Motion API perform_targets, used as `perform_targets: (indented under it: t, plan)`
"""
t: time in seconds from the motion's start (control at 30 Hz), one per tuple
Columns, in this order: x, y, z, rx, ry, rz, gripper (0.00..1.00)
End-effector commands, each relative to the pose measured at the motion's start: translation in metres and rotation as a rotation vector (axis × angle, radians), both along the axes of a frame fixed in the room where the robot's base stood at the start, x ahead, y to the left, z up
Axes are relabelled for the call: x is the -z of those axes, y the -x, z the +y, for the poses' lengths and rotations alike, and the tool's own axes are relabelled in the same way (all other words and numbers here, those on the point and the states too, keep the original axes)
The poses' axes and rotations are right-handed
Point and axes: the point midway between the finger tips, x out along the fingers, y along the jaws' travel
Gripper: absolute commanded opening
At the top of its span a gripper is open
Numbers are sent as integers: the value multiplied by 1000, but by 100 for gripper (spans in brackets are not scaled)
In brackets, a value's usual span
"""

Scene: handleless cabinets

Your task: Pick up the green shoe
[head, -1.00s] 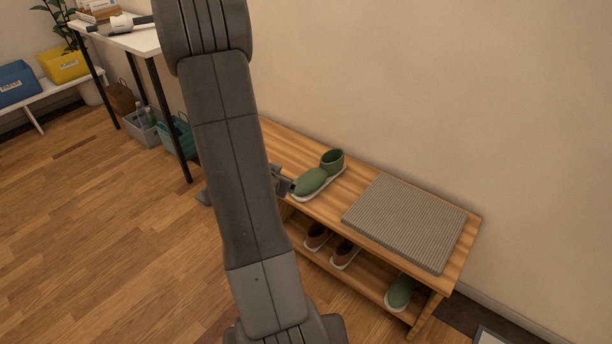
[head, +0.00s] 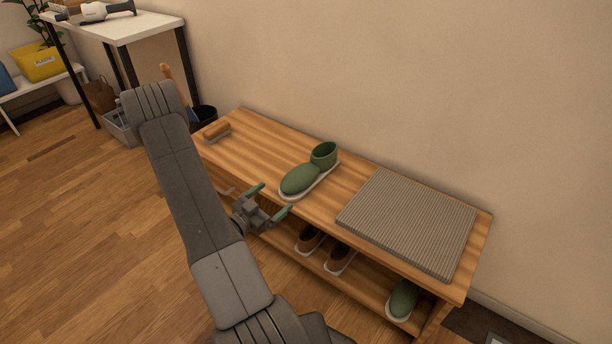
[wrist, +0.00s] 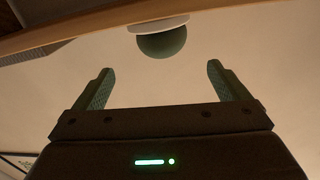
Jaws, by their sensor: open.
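A green shoe (head: 299,180) with a pale sole stands on the top of the wooden bench, left of the grey ribbed cushion. My gripper (head: 272,202) is open and empty at the bench's front edge, just in front of and left of this shoe, apart from it. In the wrist view the rounded green toe (wrist: 162,43) of a shoe with its white sole shows beyond and between the two fingertips of my gripper (wrist: 160,75). A second green shoe (head: 404,298) is on the lower shelf at the right end, partly hidden by the bench top.
The wooden bench (head: 262,145) carries a brush (head: 216,130) at its left end and the ribbed cushion (head: 408,222) at right. Brown shoes (head: 340,257) stand on the lower shelf. A wall rises behind. A white table (head: 118,28) stands at the back left. Floor in front is clear.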

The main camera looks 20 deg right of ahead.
Motion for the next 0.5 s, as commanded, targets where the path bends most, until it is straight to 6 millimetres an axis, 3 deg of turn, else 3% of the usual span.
perform_targets:
  t: [0.2, 0.5]
  plan:
    - [1, -23, -34, 3, -2, -2, 94]
    - [0, -37, -53, 0, -2, -2, 94]
